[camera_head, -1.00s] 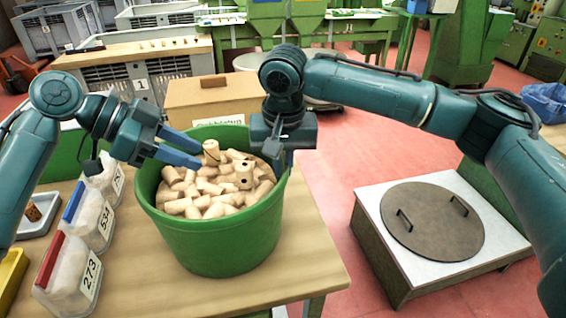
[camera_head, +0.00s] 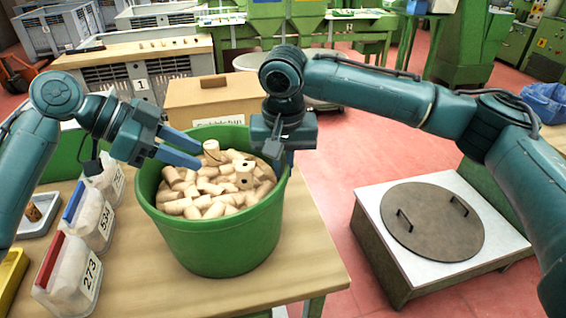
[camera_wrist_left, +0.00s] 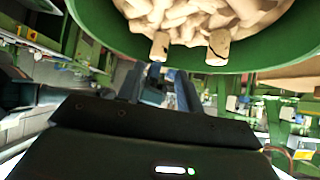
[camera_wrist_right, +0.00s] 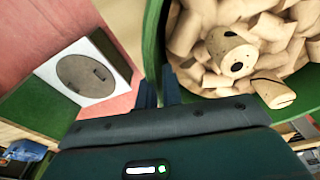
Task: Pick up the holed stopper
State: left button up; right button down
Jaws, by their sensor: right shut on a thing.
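The holed stopper (camera_head: 244,172), a pale cork with dark round holes, lies on the heap in the green bucket (camera_head: 215,235). In the right wrist view the holed stopper (camera_wrist_right: 233,52) shows holes in its end and side. A stopper with a dark line (camera_head: 211,152) stands near it. My left gripper (camera_head: 200,151) is open and empty over the bucket's left side, apart from the holed stopper. My right gripper (camera_head: 285,157) is shut on the bucket's right rim; the rim runs between its fingers in the right wrist view (camera_wrist_right: 158,92).
Many plain stoppers fill the bucket. Lidded containers marked 534 (camera_head: 97,222) and 273 (camera_head: 72,280) stand left of it on the wooden table (camera_head: 310,265). A cardboard box (camera_head: 212,97) is behind. A low white stand with a round lid (camera_head: 433,220) is on the right.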

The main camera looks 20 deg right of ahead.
aim_at(242, 167)
pick_arm(q)
jog(key=o, duration=0.3)
jog(key=shift+s+d+f, duration=0.15)
jog(key=shift+s+f, duration=0.05)
jog(key=shift+f, duration=0.15)
jog(key=shift+o, duration=0.3)
jog(key=s+f+n+t, duration=0.1)
jog(key=s+d+f+n+t, duration=0.1)
jog(key=s+f+n+t, duration=0.1)
jog(key=s+n+t, duration=0.1)
jog(key=shift+d+y, duration=0.25)
jog(key=shift+y, duration=0.15)
jog(key=s+r+n+t, duration=0.1)
jog(key=t, duration=0.1)
jog(key=s+r+n+t, duration=0.1)
jog(key=s+n, duration=0.1)
jog(key=s+a+r+n+t, duration=0.1)
jog(key=n+t, duration=0.1)
jog(key=shift+s+r+t, duration=0.1)
jog(key=shift+s+t, duration=0.05)
jog(key=shift+t, duration=0.15)
jog(key=x, duration=1.1)
jog(key=shift+w+d+r, duration=0.1)
jog(key=shift+w+r, duration=0.05)
jog(key=shift+w, duration=0.05)
